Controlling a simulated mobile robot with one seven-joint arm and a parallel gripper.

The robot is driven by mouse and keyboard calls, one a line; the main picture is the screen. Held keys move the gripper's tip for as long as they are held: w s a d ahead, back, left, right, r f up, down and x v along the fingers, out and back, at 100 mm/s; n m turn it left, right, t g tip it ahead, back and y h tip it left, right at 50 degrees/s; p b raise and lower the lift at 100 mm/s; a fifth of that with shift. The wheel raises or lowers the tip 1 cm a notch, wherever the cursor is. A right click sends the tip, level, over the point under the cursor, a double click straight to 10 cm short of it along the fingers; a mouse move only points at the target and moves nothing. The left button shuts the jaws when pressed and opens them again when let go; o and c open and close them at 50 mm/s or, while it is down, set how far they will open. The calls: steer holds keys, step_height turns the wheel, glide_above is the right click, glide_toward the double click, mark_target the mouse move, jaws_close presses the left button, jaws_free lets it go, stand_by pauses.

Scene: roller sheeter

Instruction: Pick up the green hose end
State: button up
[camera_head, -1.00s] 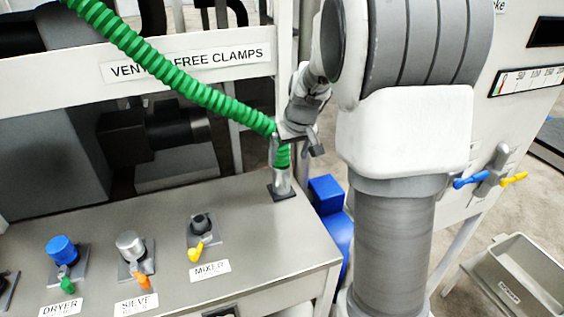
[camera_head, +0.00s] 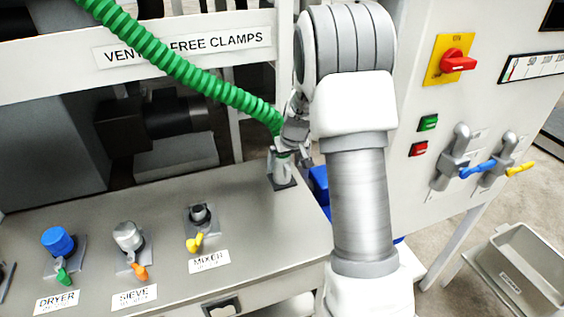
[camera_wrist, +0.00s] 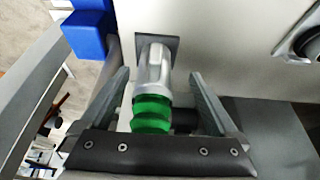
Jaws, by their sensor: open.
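The green ribbed hose (camera_head: 185,70) hangs down from the top left of the head view, and its lower end meets a silver holder (camera_head: 283,170) at the back right corner of the table. In the wrist view the green hose end (camera_wrist: 151,114) sits at the silver metal fitting (camera_wrist: 155,72), between my two fingers. My gripper (camera_wrist: 160,82) is open, with one finger on each side and a gap to the fitting. In the head view my gripper (camera_head: 292,145) is at the hose end, partly hidden by my wrist.
The table (camera_head: 110,210) bears the dryer port with a blue cap (camera_head: 58,241), the sieve port (camera_head: 128,237) and the mixer port (camera_head: 200,215), each with a coloured lever. A control panel (camera_head: 430,170) stands at the right. A grey bin (camera_head: 525,270) is at lower right.

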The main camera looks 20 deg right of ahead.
mark_target(286, 165)
steer(key=shift+d+x, duration=0.2)
steer(key=shift+x, duration=1.15)
steer(key=shift+d+x, duration=0.15)
steer(key=shift+x, duration=1.2)
steer(key=shift+w, duration=0.2)
steer(key=shift+r, duration=0.1)
jaws_close()
